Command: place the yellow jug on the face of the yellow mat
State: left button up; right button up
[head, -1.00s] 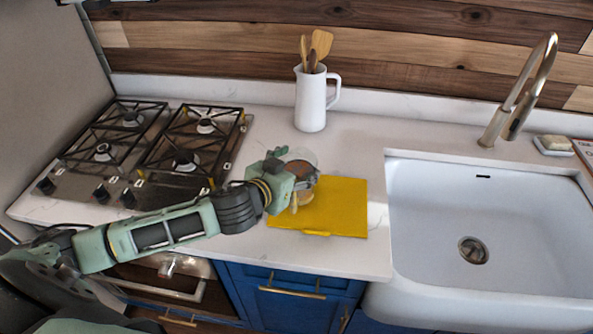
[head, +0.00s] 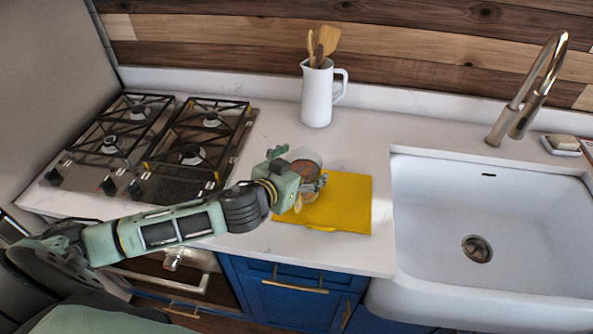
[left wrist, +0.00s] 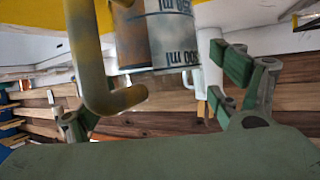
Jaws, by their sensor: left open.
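The yellow jug shows in the head view as a clear, brown-tinted cup (head: 309,158) at the back left part of the yellow mat (head: 347,205). My left gripper hides its lower part, so I cannot see how its base meets the mat. In the left wrist view the jug (left wrist: 172,32) has ml markings and a yellow handle (left wrist: 92,60). My left gripper (head: 304,182) is open at the jug. In the left wrist view its fingers (left wrist: 155,100) stand apart, on either side of the handle and jug. My right gripper is not in view.
A white pitcher (head: 317,98) with wooden utensils stands behind the mat. A gas hob (head: 160,150) is at the left, and a white sink (head: 530,215) with a tall tap (head: 530,90) is at the right. The counter between pitcher and sink is clear.

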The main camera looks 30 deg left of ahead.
pick_arm(q)
jog(key=b+v, duration=0.3)
jog(key=v, duration=0.9)
dwell(0.3)
